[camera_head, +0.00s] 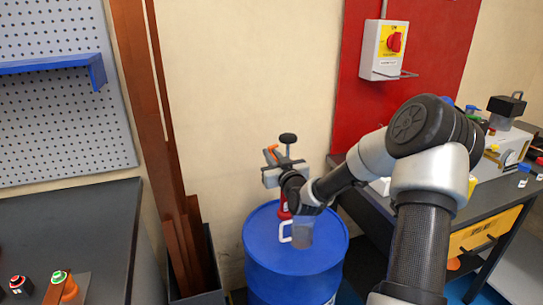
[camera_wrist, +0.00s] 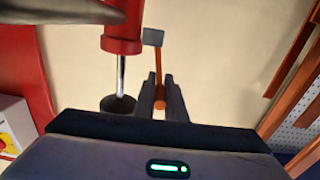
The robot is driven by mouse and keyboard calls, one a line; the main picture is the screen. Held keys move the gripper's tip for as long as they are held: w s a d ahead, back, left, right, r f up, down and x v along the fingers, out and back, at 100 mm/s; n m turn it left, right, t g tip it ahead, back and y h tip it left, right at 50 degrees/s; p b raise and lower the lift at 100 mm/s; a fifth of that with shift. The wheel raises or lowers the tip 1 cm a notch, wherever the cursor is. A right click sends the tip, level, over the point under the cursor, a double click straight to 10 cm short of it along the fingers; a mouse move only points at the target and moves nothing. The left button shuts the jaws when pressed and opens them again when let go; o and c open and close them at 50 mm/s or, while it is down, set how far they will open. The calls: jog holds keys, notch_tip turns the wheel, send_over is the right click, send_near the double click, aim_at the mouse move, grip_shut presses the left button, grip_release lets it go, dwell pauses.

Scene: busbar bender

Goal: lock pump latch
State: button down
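The pump is red (camera_wrist: 122,28) and stands on the blue drum (camera_head: 290,262); the head view shows only a bit of its red body (camera_head: 284,211). A black knob on a metal rod (camera_head: 288,138) belongs to it and also shows in the wrist view (camera_wrist: 118,104). The latch is an orange lever (camera_wrist: 158,65), with a grey block (camera_wrist: 153,37) at its far end. My gripper (camera_wrist: 161,80) has its fingers close together on both sides of the lever and looks shut on it. In the head view my gripper (camera_head: 275,156) is above the drum, by the orange piece; contact is partly hidden.
Brown bars (camera_head: 150,110) lean on the wall at left. A dark workbench (camera_head: 70,235) is at far left. A red panel with a switch box (camera_head: 386,50) is behind at right.

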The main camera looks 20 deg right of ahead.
jog(key=shift+d+r+m, duration=0.1)
jog(key=shift+d+m, duration=0.7)
jog(key=shift+m, duration=0.7)
jog(key=c, duration=1.8)
grip_release()
jog(key=s+p, duration=0.1)
jog(key=s, duration=1.6)
jog(key=shift+s+p, duration=0.25)
jog(key=shift+p, duration=0.15)
